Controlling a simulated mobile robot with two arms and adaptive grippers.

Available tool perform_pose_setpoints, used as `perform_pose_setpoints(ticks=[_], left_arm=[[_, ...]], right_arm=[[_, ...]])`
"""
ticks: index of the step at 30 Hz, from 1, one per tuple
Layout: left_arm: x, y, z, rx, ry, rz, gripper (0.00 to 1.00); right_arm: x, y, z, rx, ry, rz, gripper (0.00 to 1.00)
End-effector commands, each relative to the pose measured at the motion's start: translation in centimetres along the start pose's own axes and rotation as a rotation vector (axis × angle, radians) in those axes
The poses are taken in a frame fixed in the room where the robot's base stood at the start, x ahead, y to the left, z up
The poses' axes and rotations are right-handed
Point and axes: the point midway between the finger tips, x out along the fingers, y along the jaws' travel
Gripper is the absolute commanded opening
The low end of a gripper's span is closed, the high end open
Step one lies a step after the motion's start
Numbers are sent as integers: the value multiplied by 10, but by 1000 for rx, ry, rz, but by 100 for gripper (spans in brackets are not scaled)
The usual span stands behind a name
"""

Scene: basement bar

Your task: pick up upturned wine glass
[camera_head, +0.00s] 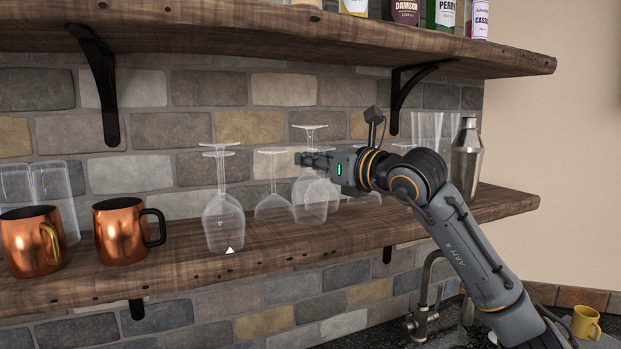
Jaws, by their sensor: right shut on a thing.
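Several clear upturned wine glasses stand on the lower wooden shelf (160,278), bowls down and feet up. My right gripper (302,159) reaches in from the right and is shut on the stem of an upturned wine glass (310,198). The foot of that glass shows above the gripper. The glass is roughly upright, and I cannot tell whether its rim touches the shelf. Another upturned glass (223,222) stands at the front left, apart from the gripper, with a small white triangle at its base. A further glass (273,207) stands between them. My left gripper is not in view.
Two copper mugs (122,238) and clear tumblers (52,195) stand at the left. Tall glasses (427,132) and a steel shaker (466,160) stand at the right. An upper shelf (300,35) with bottles overhangs. A tap (424,305) and yellow mug (586,322) are below.

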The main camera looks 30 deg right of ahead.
Motion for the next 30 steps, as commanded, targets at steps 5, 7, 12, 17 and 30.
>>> perform_pose_setpoints(ticks=[5, 7, 12, 17, 30], left_arm=[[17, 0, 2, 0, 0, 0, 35], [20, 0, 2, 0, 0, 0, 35], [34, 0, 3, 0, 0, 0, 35], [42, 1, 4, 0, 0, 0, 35], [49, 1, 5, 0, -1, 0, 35]], right_arm=[[-21, 20, 38, -2, -11, 5, 0], [-31, 28, 53, -3, -11, 4, 0], [-58, 51, 74, -5, -8, 3, 0], [-81, 71, 89, -2, -6, 3, 0], [-105, 93, 105, 0, 0, 0, 0]])
